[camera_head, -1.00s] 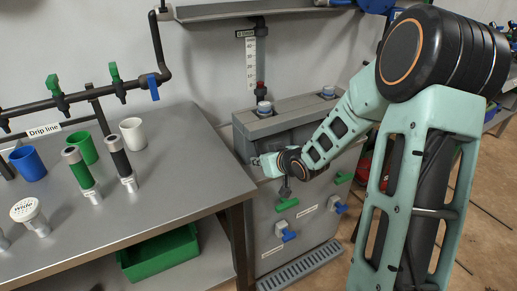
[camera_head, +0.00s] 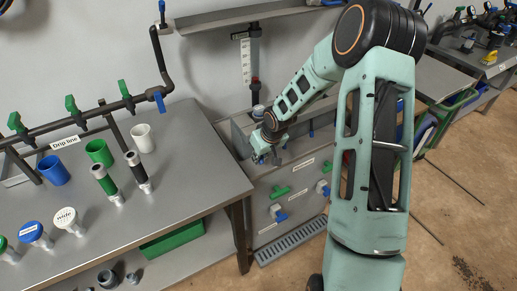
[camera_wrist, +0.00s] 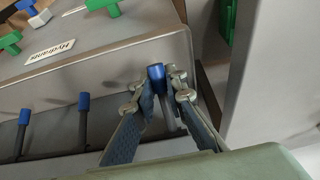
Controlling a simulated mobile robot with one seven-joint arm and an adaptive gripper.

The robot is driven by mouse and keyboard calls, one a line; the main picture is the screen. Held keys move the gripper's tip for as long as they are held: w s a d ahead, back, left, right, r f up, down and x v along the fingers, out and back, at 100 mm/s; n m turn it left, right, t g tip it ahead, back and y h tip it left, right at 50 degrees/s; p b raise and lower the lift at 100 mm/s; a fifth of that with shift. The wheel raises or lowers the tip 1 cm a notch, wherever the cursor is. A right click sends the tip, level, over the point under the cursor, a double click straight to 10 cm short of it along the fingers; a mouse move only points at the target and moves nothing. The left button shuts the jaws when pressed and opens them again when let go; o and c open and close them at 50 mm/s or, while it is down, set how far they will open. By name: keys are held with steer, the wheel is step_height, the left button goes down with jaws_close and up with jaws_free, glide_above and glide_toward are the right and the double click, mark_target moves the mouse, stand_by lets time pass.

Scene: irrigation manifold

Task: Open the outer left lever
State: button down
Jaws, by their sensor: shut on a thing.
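In the wrist view a dark lever with a blue tip (camera_wrist: 156,73) stands at the end of a row, nearest the side wall of the grey manifold cabinet (camera_wrist: 130,60). My gripper (camera_wrist: 160,92) is shut on this lever, one finger on each side of it, with the blue tip showing beyond the fingers. Two more blue-tipped levers (camera_wrist: 83,106) (camera_wrist: 24,117) stand apart to its left. In the head view my gripper (camera_head: 265,157) is at the left end of the cabinet top (camera_head: 240,147); the held lever is hidden there.
Green taps (camera_head: 280,192) and blue taps (camera_head: 279,214) stick out from the cabinet front. A steel bench (camera_head: 190,170) with cups and fittings stands at left, and a drip-line pipe (camera_head: 85,121) runs above it. A shelf (camera_head: 250,15) hangs above the cabinet.

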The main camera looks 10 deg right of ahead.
steer(key=shift+s+r+g+h+p, duration=0.2)
steer(key=shift+r+g+p, duration=0.35)
steer(key=shift+p, duration=0.3)
steer(key=shift+s+r+g+h+p, duration=0.1)
steer(key=shift+r+g+h+p, duration=0.15)
steer(key=shift+g+p, duration=0.5)
steer(key=shift+d+r+g+p, duration=0.1)
steer(key=shift+r+g+p, duration=0.1)
steer(key=shift+g+p, duration=0.2)
steer(key=c, duration=2)
jaws_free()
steer(key=shift+s+r, duration=0.1)
steer(key=shift+r, duration=0.1)
steer(key=shift+o, duration=0.3)
steer(key=shift+f, duration=0.15)
step_height(320, 180, up, 12)
steer(key=shift+s+d, duration=0.15)
steer(key=shift+s, duration=0.15)
